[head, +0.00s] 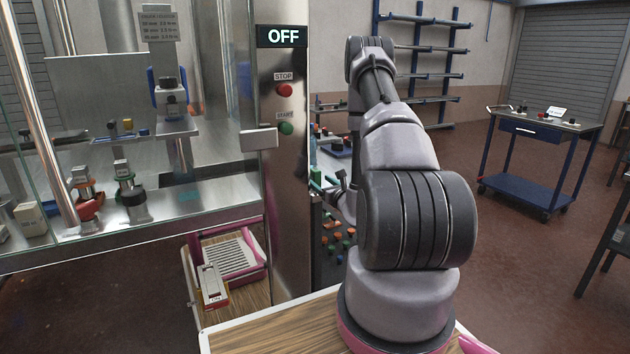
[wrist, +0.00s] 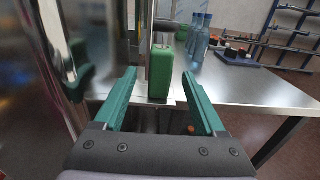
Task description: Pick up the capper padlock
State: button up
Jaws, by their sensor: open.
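A green block-shaped body (wrist: 160,75) stands upright at the near edge of a steel table in the wrist view. It looks like the padlock, but I cannot make out a shackle clearly. My gripper (wrist: 159,88) is open, with its two teal fingers spread to the left and right of the green body in the picture. The fingers look empty, and I cannot tell whether the body is between them or just beyond their tips.
The steel table (wrist: 245,88) holds clear blue bottles (wrist: 194,42) and a dark tray (wrist: 238,58) behind. A steel cabinet wall is close on the left. In the head view, the machine panel shows an OFF sign (head: 282,36); a blue cart (head: 530,185) stands far right.

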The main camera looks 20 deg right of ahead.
aim_at(318, 178)
jog(key=w, duration=0.4)
jog(key=shift+w+r, duration=0.2)
jog(key=shift+w, duration=0.05)
jog(key=shift+c, duration=0.3)
grip_shut()
